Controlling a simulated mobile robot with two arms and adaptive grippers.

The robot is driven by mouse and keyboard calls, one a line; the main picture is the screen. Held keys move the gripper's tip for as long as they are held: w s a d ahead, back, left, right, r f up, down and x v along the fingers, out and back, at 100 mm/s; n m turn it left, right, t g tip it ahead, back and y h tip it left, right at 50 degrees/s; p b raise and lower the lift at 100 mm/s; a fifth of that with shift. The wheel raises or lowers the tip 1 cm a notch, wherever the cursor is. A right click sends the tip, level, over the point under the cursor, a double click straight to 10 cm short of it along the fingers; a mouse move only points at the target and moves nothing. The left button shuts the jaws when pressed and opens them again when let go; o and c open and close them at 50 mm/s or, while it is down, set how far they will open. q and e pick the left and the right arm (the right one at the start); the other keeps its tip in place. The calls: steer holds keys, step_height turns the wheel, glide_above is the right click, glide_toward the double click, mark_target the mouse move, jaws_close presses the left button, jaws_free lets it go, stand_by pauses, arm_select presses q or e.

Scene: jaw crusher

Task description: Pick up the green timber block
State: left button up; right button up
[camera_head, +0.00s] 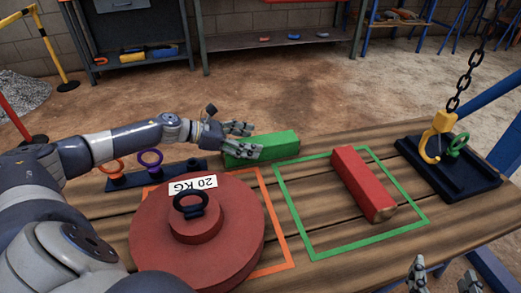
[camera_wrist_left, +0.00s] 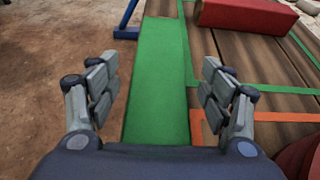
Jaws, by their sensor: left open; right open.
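The green timber block (camera_head: 275,147) lies at the far edge of the wooden table, to the left of the green outlined square. My left gripper (camera_head: 243,139) is at the block's left end, with its fingers open. In the left wrist view the green block (camera_wrist_left: 160,85) runs lengthwise between the two open fingers of the left gripper (camera_wrist_left: 160,92), with gaps on both sides. My right gripper (camera_head: 432,275) shows only its fingertips at the bottom right of the head view, open and away from the block.
A red timber block (camera_head: 362,183) lies inside the green outline (camera_head: 315,256). A red 20 KG weight (camera_head: 153,238) stands close in front of my left arm. A rack with coloured rings (camera_head: 155,175) is behind it. A hook on a chain (camera_head: 437,138) hangs over a dark tray (camera_head: 478,183) at right.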

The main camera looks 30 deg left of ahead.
arm_select(q)
steer(key=shift+x, duration=0.75)
steer(key=c, duration=1.3)
steer(key=shift+r, duration=0.15)
steer(key=shift+c, duration=1.1)
